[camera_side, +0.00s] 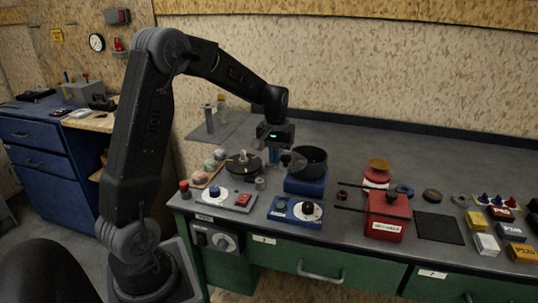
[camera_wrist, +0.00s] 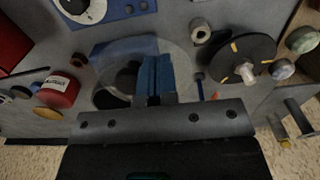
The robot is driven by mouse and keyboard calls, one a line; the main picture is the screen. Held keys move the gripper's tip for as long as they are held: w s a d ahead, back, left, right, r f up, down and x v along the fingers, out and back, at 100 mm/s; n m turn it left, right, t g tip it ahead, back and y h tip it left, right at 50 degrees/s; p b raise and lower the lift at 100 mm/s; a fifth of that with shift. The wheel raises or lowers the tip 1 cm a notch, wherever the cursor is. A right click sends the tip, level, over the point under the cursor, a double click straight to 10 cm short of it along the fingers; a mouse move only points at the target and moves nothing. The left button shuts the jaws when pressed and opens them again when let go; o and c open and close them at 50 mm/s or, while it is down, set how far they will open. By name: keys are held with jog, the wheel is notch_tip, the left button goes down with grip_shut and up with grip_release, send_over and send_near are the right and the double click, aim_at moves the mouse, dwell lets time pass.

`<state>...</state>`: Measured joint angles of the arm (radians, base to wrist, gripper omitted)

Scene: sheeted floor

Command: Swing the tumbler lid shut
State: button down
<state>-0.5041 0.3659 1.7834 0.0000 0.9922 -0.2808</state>
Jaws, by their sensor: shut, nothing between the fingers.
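The tumbler is a dark round drum (camera_side: 311,159) on a blue base (camera_side: 305,185), near the middle of the bench. In the wrist view, a pale see-through disc (camera_wrist: 178,49), which looks like the lid, spreads around and behind my fingers, with dark drum parts (camera_wrist: 126,76) showing through it. In the side view the lid is hard to make out at the drum's left side, so its exact angle is unclear. My gripper (camera_side: 273,158) is just left of the drum; its blue fingers (camera_wrist: 155,76) are together and empty. I cannot tell whether they touch the lid.
A dark wheel with a pale hub (camera_side: 243,164) stands left of my gripper, with a small grey ring (camera_side: 260,183) nearby. A blue dial panel (camera_side: 296,211) lies in front of the tumbler. Bench behind the tumbler is mostly clear.

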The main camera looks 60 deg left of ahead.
aim_at(288, 157)
jog(key=shift+w+d, duration=0.45)
jog(key=shift+d, duration=0.05)
jog(key=shift+w+d, duration=0.75)
jog(key=shift+w, duration=0.1)
jog(key=shift+w+d, duration=0.25)
jog(key=shift+w, duration=0.25)
jog(key=shift+w+d, duration=0.25)
jog(key=shift+w, duration=0.25)
